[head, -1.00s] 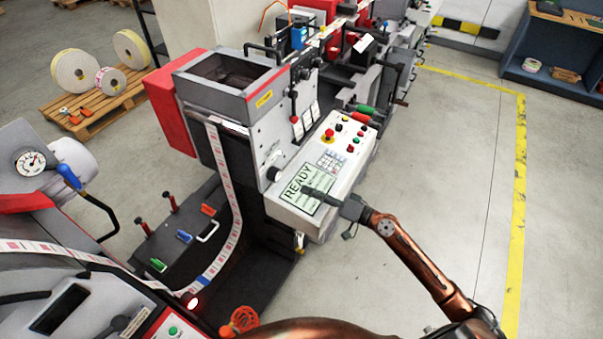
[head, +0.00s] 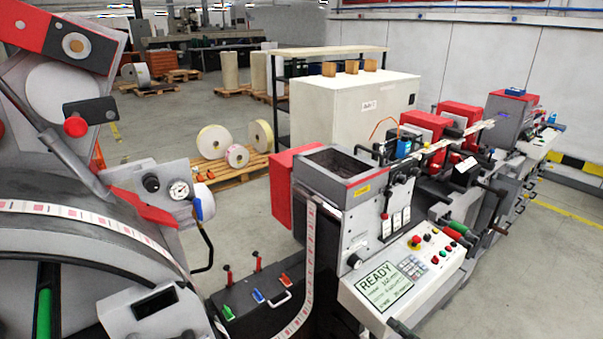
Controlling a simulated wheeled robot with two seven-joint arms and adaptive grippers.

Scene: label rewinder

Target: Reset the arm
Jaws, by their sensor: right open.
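The control panel (head: 425,255) of the label rewinder faces me at lower right centre. Its screen (head: 385,286) reads READY, with a keypad and several red, green and yellow buttons beside it. Only a dark tip of my right gripper (head: 402,328) shows at the bottom edge, just below the screen; the rest of it and its arm are out of frame. It is open and nothing shows in it. Whether it touches the panel front cannot be told. My left gripper is not in view.
A large grey machine with a pressure gauge (head: 179,190) fills the left side. A label web (head: 309,250) hangs from the panel machine past a dark tray of small tools (head: 262,305). A pallet with rolls (head: 235,170) stands behind. Open floor lies at right.

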